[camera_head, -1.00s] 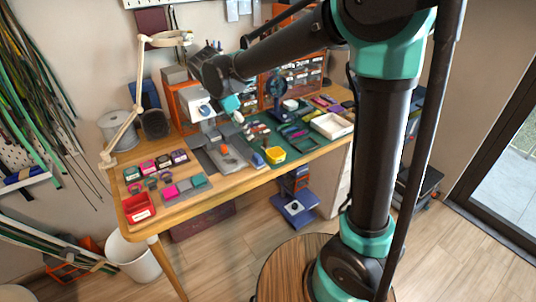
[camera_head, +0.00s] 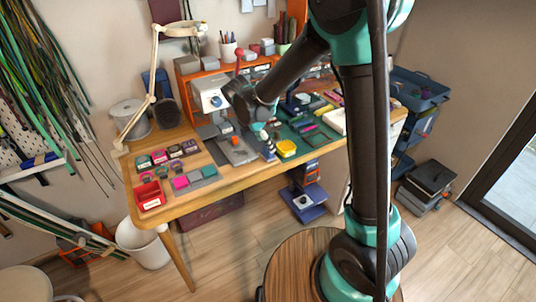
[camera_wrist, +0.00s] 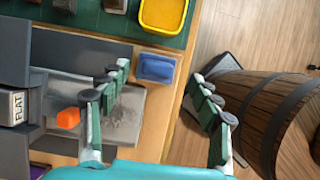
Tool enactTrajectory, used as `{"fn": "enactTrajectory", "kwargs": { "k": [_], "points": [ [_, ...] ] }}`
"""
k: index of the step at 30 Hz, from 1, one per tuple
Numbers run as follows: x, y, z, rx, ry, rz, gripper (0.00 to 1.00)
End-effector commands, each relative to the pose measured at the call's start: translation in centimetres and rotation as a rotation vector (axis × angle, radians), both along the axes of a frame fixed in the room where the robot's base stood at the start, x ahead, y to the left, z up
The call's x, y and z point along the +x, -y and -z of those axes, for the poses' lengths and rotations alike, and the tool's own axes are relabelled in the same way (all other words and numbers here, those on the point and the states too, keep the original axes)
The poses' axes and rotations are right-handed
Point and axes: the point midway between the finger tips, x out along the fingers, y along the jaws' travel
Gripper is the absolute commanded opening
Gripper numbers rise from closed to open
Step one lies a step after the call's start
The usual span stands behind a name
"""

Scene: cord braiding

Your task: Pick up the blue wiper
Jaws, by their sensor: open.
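The blue wiper (camera_wrist: 156,68) is a small blue block with a pale rim. In the wrist view it lies at the desk's edge, between the green mat and the grey metal plate. My gripper (camera_wrist: 159,74) is open, with its green-and-grey fingers spread to the left and right of the wiper. The left fingertips are close to the wiper; I cannot tell whether they touch it. In the head view my gripper (camera_head: 266,140) hangs low over the desk's front part and largely hides the wiper.
A yellow tray (camera_wrist: 165,14) lies just beyond the wiper on the green mat (camera_wrist: 100,20). An orange piece (camera_wrist: 68,118) sits on the grey plate (camera_wrist: 120,130) at left. To the right are the wood floor and a wooden barrel-like stool (camera_wrist: 270,110).

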Motion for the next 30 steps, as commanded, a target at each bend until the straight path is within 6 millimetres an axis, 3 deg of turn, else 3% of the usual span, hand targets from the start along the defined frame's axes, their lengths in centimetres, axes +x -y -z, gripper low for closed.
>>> {"fn": "enactTrajectory", "kwargs": {
  "k": [9,18,30],
  "points": [
    [1.0,0.9,3.9,0.0,0.0,0.001,0.64],
    [1.0,1.1,4.4,0.0,0.0,0.0,0.64],
    [1.0,1.1,4.4,0.0,0.0,0.0,0.15]
  ]
}}
